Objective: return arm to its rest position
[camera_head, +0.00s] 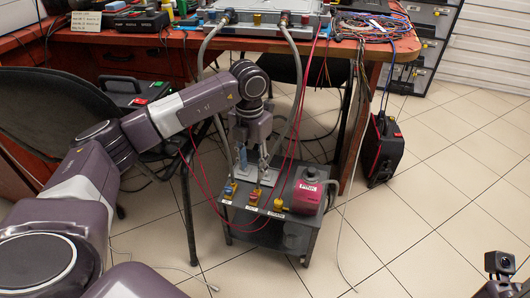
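My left arm reaches in from the left, and its gripper (253,164) points down above the small dark stand (265,239). Its two fingers are apart with a gap between them, and I see nothing held. Below it on the stand are a blue fitting (230,188), a red fitting (254,196) and a yellow fitting (278,204). Grey hoses (297,100) hang from the unit on the bench (270,17) to the stand; one passes behind my gripper, and its lower end is hard to make out.
A red pump (306,190) sits at the stand's right side. The wooden bench (358,48) holds tools and a cable bundle (375,27). A black chair (52,118) is behind my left arm. Thin red cables hang around the stand. A black case (381,150) stands on the open tiled floor.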

